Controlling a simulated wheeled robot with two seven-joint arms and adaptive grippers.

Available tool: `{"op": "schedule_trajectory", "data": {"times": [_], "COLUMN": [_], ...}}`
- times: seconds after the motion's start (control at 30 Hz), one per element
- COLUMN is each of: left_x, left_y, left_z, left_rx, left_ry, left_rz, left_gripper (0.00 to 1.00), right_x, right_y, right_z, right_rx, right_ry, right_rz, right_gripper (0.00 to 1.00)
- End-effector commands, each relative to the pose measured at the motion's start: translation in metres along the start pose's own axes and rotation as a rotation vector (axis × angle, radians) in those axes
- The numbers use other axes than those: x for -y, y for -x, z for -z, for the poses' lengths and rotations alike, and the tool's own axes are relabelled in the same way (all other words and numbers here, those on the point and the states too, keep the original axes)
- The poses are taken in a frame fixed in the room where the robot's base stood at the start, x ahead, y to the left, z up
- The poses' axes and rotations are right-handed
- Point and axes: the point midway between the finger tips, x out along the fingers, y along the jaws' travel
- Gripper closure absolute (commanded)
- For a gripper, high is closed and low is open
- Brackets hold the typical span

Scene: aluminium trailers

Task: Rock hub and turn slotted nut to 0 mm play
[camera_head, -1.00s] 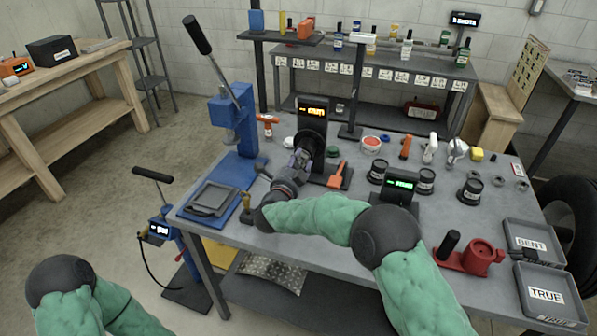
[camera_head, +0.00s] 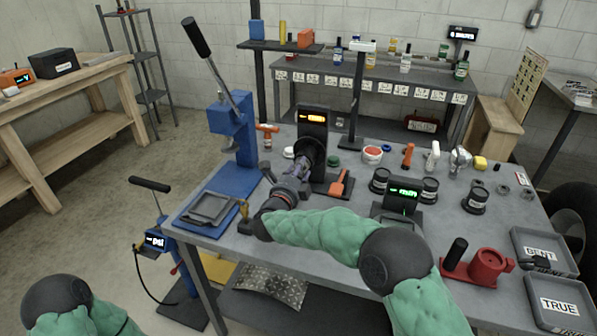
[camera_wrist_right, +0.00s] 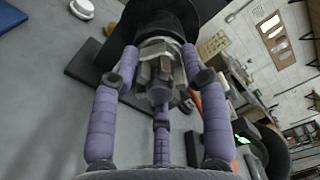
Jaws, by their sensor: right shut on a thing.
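The black hub (camera_head: 313,150) is mounted on a dark upright stand (camera_head: 318,124) with a lit orange display, whose text is too small to read. My right gripper (camera_head: 300,175) is at the near side of the hub. In the right wrist view the hub (camera_wrist_right: 170,18) fills the top middle. The purple fingers of the right gripper (camera_wrist_right: 164,70) are shut around the grey metal slotted nut (camera_wrist_right: 152,68) at the hub's centre. The fingers hide part of the nut. My left gripper is out of view; only part of my left arm shows at bottom left.
A blue arbor press (camera_head: 232,135) stands left of the hub. An orange tool (camera_head: 340,184) lies close on the right. A green-lit display (camera_head: 403,194) and black cups (camera_head: 474,196) stand further right. Red fixture (camera_head: 486,265) and grey trays (camera_head: 556,302) are at the right edge.

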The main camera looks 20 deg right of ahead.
Motion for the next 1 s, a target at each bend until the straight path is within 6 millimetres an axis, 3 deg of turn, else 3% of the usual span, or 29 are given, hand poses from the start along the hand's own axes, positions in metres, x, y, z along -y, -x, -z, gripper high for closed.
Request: {"op": "schedule_trajectory", "data": {"times": [0.27,0.3,0.37,0.77,1.0], "left_x": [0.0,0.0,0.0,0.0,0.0], "left_y": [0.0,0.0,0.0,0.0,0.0], "left_z": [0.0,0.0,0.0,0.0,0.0], "left_rx": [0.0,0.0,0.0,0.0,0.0], "left_ry": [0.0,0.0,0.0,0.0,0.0], "left_rz": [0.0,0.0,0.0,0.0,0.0], "left_gripper": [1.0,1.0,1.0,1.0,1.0], "right_x": [0.003,0.003,0.003,0.0,0.0], "right_y": [-0.002,-0.002,-0.002,0.002,0.036], "right_z": [0.004,0.004,0.004,0.001,0.001], "right_rx": [-0.012,-0.012,-0.012,-0.003,-0.001], "right_ry": [-0.004,-0.004,-0.003,0.0,0.0], "right_rz": [0.006,0.006,0.005,0.0,0.0], "right_gripper": [0.88,0.49,0.32,0.31,0.31]}}
